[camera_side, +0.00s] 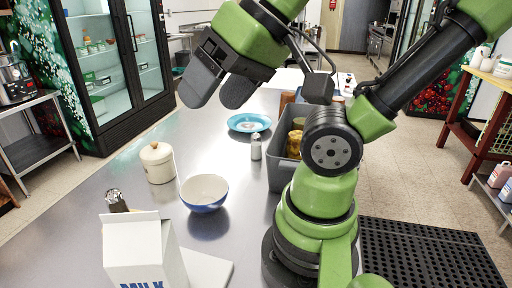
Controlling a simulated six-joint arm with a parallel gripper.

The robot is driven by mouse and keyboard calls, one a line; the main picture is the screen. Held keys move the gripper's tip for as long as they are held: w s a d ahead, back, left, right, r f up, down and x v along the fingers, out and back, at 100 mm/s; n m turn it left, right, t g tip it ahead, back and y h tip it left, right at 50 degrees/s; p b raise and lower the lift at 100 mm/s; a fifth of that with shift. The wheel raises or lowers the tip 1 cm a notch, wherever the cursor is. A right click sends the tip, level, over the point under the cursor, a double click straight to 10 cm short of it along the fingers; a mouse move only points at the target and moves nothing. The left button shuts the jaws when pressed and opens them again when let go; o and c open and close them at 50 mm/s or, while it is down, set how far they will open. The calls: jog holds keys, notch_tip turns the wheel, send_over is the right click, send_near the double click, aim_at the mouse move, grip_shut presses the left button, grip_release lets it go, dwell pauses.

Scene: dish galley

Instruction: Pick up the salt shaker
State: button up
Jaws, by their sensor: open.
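A small salt shaker (256,147) with a grey top stands upright on the steel counter (210,138), near the middle of the view. It stands just left of a grey bin and nearer the camera than a blue plate. My gripper (219,92) is at the upper middle, raised above the counter, with its dark fingers pointing down and left. It is open, and nothing shows between the fingers. The gripper is apart from the shaker, up and to its left in the picture.
A blue plate (249,122) lies behind the shaker. A grey bin (277,170) holding jars stands right of it. A lidded cream jar (158,162), a blue-and-white bowl (204,192) and a milk carton (143,252) stand left and in front. A dark-topped shaker (116,199) is partly hidden.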

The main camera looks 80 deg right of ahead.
jog(key=w+d+g+h, duration=0.2)
jog(key=w+d, duration=0.6)
jog(key=n+g, duration=0.4)
jog(key=g, duration=0.1)
send_over(256, 134)
jog(key=f, duration=1.7)
jog(key=shift+w+f, duration=0.2)
jog(key=shift+f, duration=0.2)
notch_tip(256, 134, down, 4)
jog(key=shift+s+d+f, duration=0.15)
jog(key=shift+f, duration=0.1)
notch_tip(256, 134, down, 6)
jog(key=shift+d+r, duration=0.1)
